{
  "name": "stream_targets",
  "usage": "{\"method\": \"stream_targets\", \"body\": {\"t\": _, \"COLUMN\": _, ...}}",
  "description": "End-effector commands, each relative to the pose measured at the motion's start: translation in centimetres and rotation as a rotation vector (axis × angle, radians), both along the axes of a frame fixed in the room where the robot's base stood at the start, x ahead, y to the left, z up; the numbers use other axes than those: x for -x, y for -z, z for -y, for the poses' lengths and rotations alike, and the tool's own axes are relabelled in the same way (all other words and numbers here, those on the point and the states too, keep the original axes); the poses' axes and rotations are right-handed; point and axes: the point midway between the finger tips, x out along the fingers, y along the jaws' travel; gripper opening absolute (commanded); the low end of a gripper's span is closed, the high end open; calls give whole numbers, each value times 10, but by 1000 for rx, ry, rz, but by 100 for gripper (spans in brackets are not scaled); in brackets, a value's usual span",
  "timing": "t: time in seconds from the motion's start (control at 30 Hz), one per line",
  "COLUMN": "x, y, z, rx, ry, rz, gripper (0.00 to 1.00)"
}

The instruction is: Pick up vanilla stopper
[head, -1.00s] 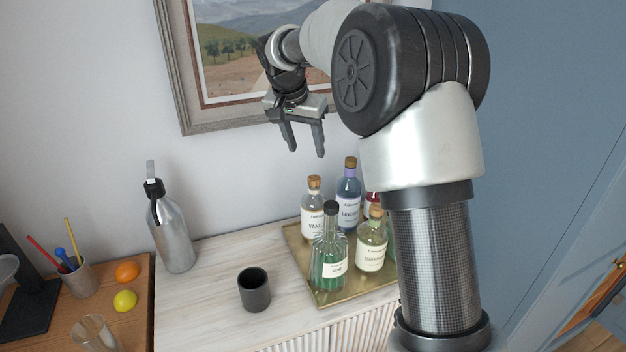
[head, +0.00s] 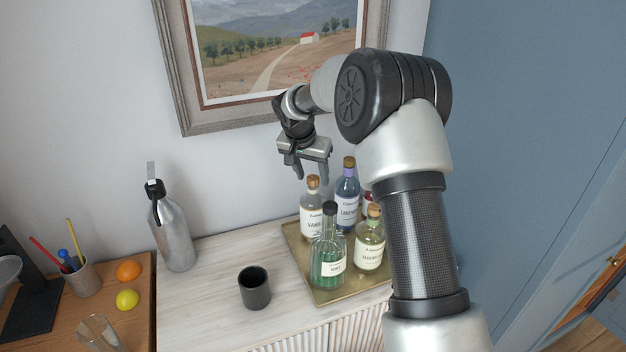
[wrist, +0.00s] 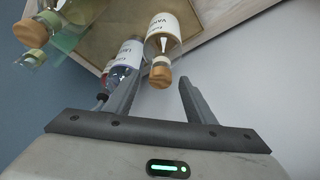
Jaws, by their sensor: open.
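The vanilla stopper (head: 313,181) is a cork-coloured cap seated in the neck of the clear vanilla bottle (head: 311,222). The bottle stands upright at the back left of the brass tray (head: 292,240). My gripper (head: 311,174) is open and empty, pointing down just above the stopper. In the wrist view, the stopper (wrist: 160,76) shows in the gap between the fingertips (wrist: 160,84), beyond them and not visibly touched. The vanilla bottle's label (wrist: 162,34) also shows there.
A lavender bottle (head: 347,200) stands close right of the vanilla bottle. A green bottle with a black cap (head: 329,250) and a yellowish bottle (head: 370,245) stand in front. A dark cup (head: 254,290) and a metal flask (head: 173,235) stand left. The wall is close behind.

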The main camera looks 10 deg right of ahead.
Motion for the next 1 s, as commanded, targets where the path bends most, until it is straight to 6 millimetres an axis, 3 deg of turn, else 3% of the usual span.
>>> {"method": "stream_targets", "body": {"t": 0.17, "x": 0, "y": 0, "z": 0, "rx": 0, "ry": 0, "rz": 1, "gripper": 46}}
{"method": "stream_targets", "body": {"t": 0.4, "x": 0, "y": -1, "z": 0, "rx": 0, "ry": 0, "rz": 1, "gripper": 6}}
{"method": "stream_targets", "body": {"t": 0.77, "x": -1, "y": -4, "z": 0, "rx": 0, "ry": 1, "rz": 2, "gripper": 6}}
{"method": "stream_targets", "body": {"t": 1.0, "x": -2, "y": -45, "z": -1, "rx": -1, "ry": 0, "rz": 8, "gripper": 6}}
